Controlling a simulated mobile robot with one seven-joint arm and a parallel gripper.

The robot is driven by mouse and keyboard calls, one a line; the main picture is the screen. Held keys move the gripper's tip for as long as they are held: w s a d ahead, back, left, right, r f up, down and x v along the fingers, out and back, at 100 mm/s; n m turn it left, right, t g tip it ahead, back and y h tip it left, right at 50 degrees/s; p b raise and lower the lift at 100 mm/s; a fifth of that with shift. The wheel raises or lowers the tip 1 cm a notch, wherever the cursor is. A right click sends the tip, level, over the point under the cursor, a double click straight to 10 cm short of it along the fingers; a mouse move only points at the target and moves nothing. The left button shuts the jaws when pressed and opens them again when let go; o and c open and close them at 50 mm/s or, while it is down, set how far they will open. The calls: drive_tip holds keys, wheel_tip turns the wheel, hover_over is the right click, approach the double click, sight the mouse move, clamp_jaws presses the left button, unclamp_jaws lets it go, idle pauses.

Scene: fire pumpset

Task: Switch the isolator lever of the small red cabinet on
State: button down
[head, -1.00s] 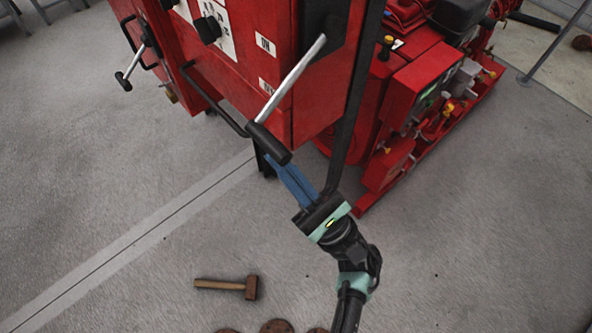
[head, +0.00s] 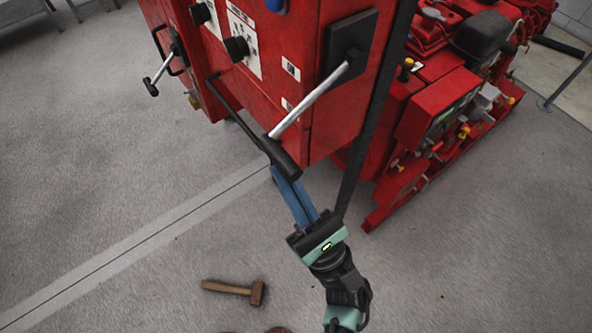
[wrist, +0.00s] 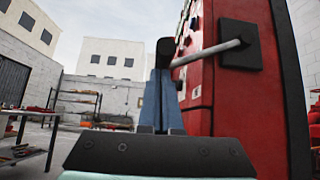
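The isolator lever is a silver rod (head: 312,102) with a black crosswise grip (head: 280,157). It comes out of a black plate on the side of the red cabinet (head: 325,130) and slopes down to the left. In the wrist view the rod (wrist: 207,54) runs left from the plate to the black grip (wrist: 165,50). My gripper (head: 284,178) has its blue fingers close together, with only a thin line between them. The fingertips (wrist: 160,72) are at the underside of the grip and appear to touch it. The grip partly hides the tips in the head view.
A second, smaller lever (head: 160,75) juts from the cabinet front at the left. A black rail (head: 232,105) runs along the cabinet's lower front. Red pump machinery (head: 440,115) stands at the right. A hammer (head: 235,288) lies on the floor. The floor at left is open.

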wheel_tip(320, 180, up, 19)
drive_tip(key=s+a+m+h+p, duration=0.1)
drive_tip(key=m+h+p, duration=1.7)
drive_tip(key=m+p, duration=0.2)
drive_tip(key=m, duration=0.2)
drive_tip(key=shift+s+a+r+m+t+h, duration=0.2)
drive_tip(key=shift+a+m+t+h, duration=0.1)
drive_tip(key=shift+m+t, duration=0.1)
drive_tip(key=shift+r, duration=0.15)
drive_tip(key=shift+w, duration=0.1)
